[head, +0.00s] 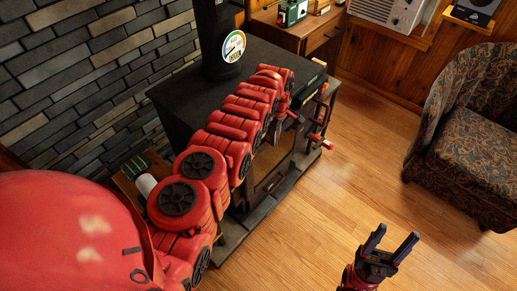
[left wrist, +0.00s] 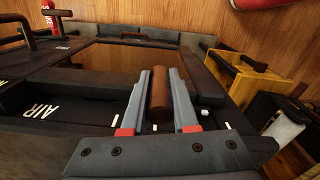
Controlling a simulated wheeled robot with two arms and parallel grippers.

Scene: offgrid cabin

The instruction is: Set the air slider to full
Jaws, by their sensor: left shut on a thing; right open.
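The air slider's brown cylindrical handle (left wrist: 159,95) stands between the two grey fingers of my left gripper (left wrist: 160,78) in the left wrist view. The gripper is shut on it. A white AIR label (left wrist: 41,111) is on the dark ledge to the left of the handle. Small white marks lie to the right of the fingers. In the head view the handle cannot be made out, as my left arm reaches across the front of the black stove (head: 180,92). My right gripper (head: 396,234) is open and empty above the wooden floor, away from the stove.
A round gauge (head: 233,46) sits on the stove pipe. A patterned armchair (head: 470,145) stands at the right. A wooden desk (head: 290,30) is behind the stove. The floor (head: 350,190) between stove and chair is clear.

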